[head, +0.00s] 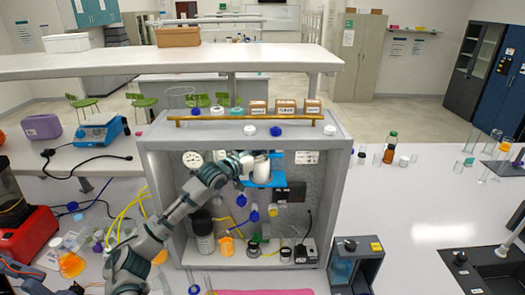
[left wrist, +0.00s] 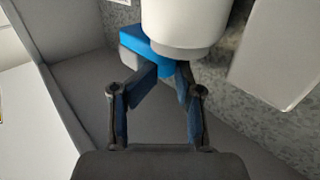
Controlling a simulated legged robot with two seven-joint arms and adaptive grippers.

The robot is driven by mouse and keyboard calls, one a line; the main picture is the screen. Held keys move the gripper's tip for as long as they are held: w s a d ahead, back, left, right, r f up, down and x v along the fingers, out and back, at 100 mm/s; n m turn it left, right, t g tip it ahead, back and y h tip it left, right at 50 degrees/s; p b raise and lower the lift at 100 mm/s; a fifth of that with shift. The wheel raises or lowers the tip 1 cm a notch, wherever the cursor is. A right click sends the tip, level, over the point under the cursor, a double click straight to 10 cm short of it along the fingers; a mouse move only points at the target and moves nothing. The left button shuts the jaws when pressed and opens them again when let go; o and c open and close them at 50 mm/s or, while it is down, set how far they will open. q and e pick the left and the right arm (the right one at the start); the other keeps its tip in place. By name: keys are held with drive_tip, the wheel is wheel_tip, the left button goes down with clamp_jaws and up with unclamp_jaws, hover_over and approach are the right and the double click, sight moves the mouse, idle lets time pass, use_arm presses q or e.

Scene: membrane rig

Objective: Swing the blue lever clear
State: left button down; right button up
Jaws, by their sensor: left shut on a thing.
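The blue lever (left wrist: 148,48) is a blue block with a grey end in the left wrist view, beside and below a white cylinder (left wrist: 185,22). In the head view the blue part (head: 268,181) lies around the foot of the white cylinder (head: 262,168), inside the grey open-fronted cabinet (head: 161,210). My left gripper (left wrist: 168,69) is shut on the blue lever, with its fingertips just below the cylinder. In the head view my left gripper (head: 246,166) reaches in from the left and partly hides the lever.
A pressure gauge (head: 192,159) is on the cabinet's back wall. Blue-handled valves (head: 254,216), a dark canister (head: 203,232) and small bottles stand lower in the cabinet. A grey box (head: 372,262) stands to its right.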

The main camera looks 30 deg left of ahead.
use_arm(q)
drive_tip(key=shift+s+a+r, duration=0.15)
drive_tip(key=shift+s+a, duration=0.05)
drive_tip(key=shift+a, duration=0.1)
use_arm(e)
drive_tip(key=shift+s+a, duration=0.1)
drive_tip(key=shift+a, duration=0.6)
use_arm(q)
drive_tip(key=shift+s+a, duration=0.1)
drive_tip(key=shift+s, duration=0.05)
drive_tip(key=shift+s+r, duration=0.1)
drive_tip(key=shift+r, duration=0.05)
drive_tip(key=shift+a, duration=0.1)
use_arm(e)
drive_tip(key=shift+s+d, duration=0.15)
use_arm(q)
drive_tip(key=shift+r, duration=0.1)
drive_tip(key=shift+d+f+n+y+b, duration=0.2)
drive_tip(key=shift+d+n+y+b, duration=0.15)
drive_tip(key=shift+y, duration=0.15)
drive_tip(key=shift+a+r, duration=0.1)
use_arm(e)
drive_tip(key=shift+d+f, duration=0.1)
drive_tip(key=shift+d, duration=0.05)
